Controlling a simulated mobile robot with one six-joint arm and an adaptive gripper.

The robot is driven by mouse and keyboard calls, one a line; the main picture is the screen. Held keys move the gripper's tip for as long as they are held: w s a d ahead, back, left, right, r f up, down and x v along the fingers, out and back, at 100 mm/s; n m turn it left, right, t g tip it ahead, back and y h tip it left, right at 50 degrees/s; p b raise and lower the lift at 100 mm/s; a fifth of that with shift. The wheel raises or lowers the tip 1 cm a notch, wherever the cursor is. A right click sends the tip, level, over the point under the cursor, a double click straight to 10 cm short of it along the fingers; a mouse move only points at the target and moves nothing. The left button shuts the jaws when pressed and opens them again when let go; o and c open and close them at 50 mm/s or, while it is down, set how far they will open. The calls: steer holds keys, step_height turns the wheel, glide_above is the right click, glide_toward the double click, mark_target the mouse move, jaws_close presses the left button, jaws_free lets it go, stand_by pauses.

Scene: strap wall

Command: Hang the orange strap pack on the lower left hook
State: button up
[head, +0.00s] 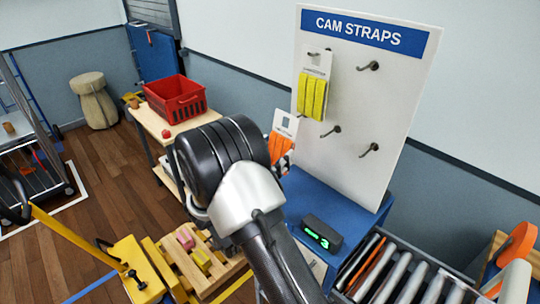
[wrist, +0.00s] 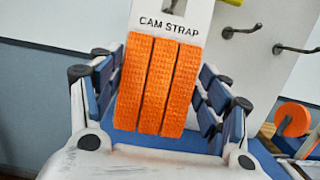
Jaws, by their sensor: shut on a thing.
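The orange strap pack (head: 282,147) has a white header card and hangs upright in my gripper (head: 286,162), left of the board. In the wrist view the orange pack (wrist: 157,85) faces the camera, with "CAM STRAP" on its card, between the blue-padded fingers of my gripper (wrist: 155,90). The white board (head: 350,100) carries several hooks. The lower left hook (head: 331,131) is bare and lies right of the pack, apart from it. My arm hides most of the gripper in the head view.
A yellow strap pack (head: 312,95) hangs on the upper left hook. The upper right hook (head: 369,66) and lower right hook (head: 370,150) are bare. A blue bench (head: 310,195) with a green-lit display (head: 322,234) stands below the board. Rollers (head: 400,272) lie at right.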

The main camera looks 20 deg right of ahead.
steer(key=shift+w+d+f, duration=0.1)
steer(key=shift+w+d, duration=0.1)
steer(key=shift+d, duration=0.3)
steer(key=shift+w+d, duration=0.15)
steer(key=shift+d, duration=0.35)
steer(key=shift+w+d+f+b, duration=0.3)
steer(key=shift+d+f+b, duration=0.15)
steer(key=shift+d, duration=0.25)
steer(key=o, duration=1.2)
steer(key=shift+c, duration=0.2)
steer(key=shift+a, duration=0.1)
